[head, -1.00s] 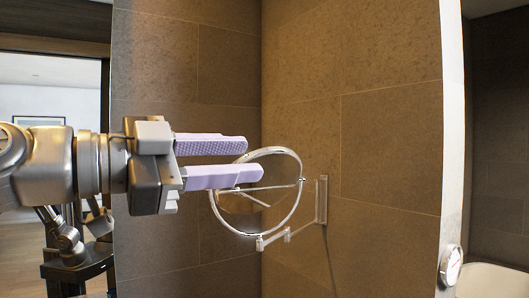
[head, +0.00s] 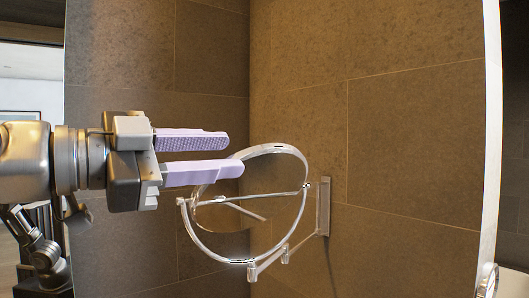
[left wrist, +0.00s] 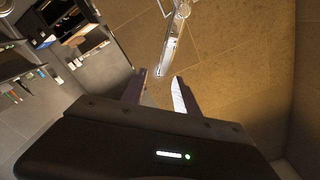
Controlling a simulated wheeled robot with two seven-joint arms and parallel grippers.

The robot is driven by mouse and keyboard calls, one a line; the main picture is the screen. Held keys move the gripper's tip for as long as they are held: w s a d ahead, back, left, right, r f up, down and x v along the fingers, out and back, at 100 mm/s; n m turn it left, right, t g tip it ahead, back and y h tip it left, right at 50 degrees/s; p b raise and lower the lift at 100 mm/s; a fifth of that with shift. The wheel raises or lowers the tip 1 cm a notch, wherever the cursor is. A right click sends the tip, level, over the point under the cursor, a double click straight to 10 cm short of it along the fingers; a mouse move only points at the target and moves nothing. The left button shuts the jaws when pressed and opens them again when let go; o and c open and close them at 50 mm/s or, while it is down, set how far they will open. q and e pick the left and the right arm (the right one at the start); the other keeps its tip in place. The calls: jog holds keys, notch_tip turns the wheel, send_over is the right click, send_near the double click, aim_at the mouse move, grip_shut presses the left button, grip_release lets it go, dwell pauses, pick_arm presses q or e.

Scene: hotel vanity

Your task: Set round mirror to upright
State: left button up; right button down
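The round mirror (head: 225,216) has a chrome ring frame and hangs on a jointed wall arm (head: 284,255) in the head view. Its disc is tilted well away from upright within the outer ring. My left gripper (head: 234,156) is open, its two lilac fingers apart. The lower finger's tip overlaps the mirror's upper left rim in the head view; I cannot tell whether they touch. In the left wrist view part of the chrome mirror frame (left wrist: 170,48) shows just beyond the fingertips. Nothing is between the fingers. My right gripper is not in view.
The wall arm is fixed to a wall plate (head: 323,206) on the brown tiled wall (head: 390,120), with a cord hanging below it. A pale wall edge (head: 492,140) stands at the right, with a round fixture (head: 487,282) low on it. Space above the mirror is clear.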

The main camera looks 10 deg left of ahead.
aim_at(265, 161)
pick_arm(q)
jog(key=p+x, duration=0.2)
jog(key=x, duration=0.5)
jog(key=shift+p, duration=0.4)
jog(key=shift+w+d, duration=0.25)
jog(key=shift+w, duration=0.1)
jog(key=shift+c, duration=0.4)
grip_shut()
dwell(0.3)
